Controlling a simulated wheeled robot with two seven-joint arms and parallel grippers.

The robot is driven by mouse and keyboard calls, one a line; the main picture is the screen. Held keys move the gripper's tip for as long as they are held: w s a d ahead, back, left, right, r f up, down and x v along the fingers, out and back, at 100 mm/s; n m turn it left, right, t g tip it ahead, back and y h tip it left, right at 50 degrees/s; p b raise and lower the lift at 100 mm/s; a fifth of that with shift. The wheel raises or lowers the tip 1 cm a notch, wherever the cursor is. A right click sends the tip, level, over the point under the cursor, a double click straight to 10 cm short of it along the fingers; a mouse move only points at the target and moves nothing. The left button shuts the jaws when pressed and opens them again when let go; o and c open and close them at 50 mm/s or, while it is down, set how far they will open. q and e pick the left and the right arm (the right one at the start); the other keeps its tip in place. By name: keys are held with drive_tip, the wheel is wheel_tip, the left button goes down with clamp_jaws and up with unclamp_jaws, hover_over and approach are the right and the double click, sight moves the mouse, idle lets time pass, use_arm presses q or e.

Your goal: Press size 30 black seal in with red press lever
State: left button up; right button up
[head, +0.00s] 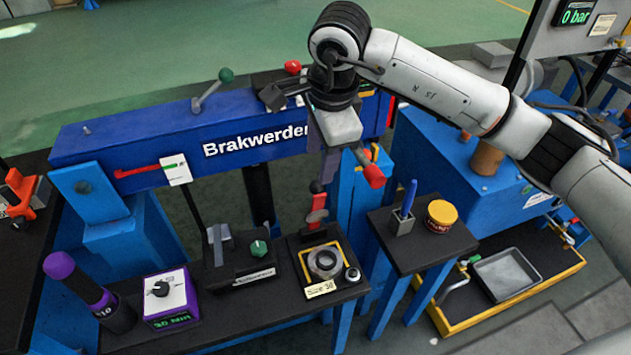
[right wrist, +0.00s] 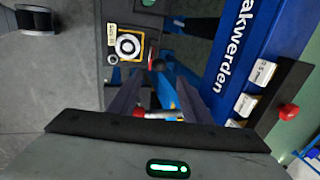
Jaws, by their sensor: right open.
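A small red lever-like piece (head: 317,203) stands just behind the ring. A red handle (head: 374,176) on a grey rod is right of my right gripper (head: 317,186). In the wrist view a red-ended rod (right wrist: 155,115) lies between or behind the open fingers; contact is unclear. My left gripper is out of view.
The blue Brakwerden beam (head: 180,140) runs behind the bench. A small black table (head: 425,240) at right carries a pen holder (head: 402,222) and a yellow-red tin (head: 440,216). A torque box (head: 168,297) and a purple-topped tool (head: 85,290) stand at left.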

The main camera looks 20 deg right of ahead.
sight(315, 185)
drive_tip(key=x, duration=0.9)
drive_tip(key=shift+a, duration=0.15)
drive_tip(key=shift+s, duration=0.1)
clamp_jaws()
